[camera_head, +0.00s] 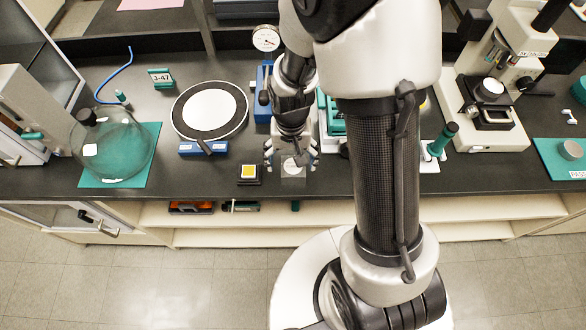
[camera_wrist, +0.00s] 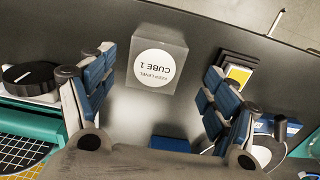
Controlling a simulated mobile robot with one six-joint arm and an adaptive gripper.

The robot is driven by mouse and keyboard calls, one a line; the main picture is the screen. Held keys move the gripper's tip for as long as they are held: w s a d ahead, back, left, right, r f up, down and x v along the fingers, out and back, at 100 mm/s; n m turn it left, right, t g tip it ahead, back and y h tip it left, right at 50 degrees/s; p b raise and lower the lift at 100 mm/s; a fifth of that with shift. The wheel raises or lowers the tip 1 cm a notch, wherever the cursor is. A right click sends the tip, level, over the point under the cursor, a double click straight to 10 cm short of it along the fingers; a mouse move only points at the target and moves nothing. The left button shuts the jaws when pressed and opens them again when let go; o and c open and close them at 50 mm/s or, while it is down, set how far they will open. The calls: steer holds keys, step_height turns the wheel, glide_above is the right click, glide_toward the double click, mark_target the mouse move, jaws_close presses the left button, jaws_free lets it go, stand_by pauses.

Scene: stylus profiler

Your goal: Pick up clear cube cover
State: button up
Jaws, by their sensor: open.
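The clear cube cover (camera_wrist: 158,62) is a see-through grey box with a round white label reading "CUBE 1" in the wrist view. It stands on the dark bench near the front edge, and in the head view it shows (camera_head: 293,170) just below my gripper. My gripper (camera_wrist: 150,85) is open, with one blue-padded finger on each side in the wrist view. The cube lies beyond and between the fingertips, and I see a gap on both sides of it. Whether the fingertips reach down to its height is hard to tell.
A small black block with a yellow square (camera_head: 248,172) stands close left of the cube; it also shows in the wrist view (camera_wrist: 238,75). A round black-and-white plate (camera_head: 209,111) and a glass dome (camera_head: 112,148) are further left. A microscope (camera_head: 490,90) stands right. The bench's front edge is near.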

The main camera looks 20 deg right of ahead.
mark_target(293, 167)
steer(key=f, duration=0.1)
steer(key=f+b, duration=0.1)
steer(key=f, duration=0.3)
steer(key=shift+d+f+b, duration=0.2)
steer(key=shift+d+b, duration=0.1)
steer(key=shift+b, duration=0.1)
steer(key=shift+r, duration=0.1)
steer(key=shift+c, duration=0.5)
steer(key=c, duration=1)
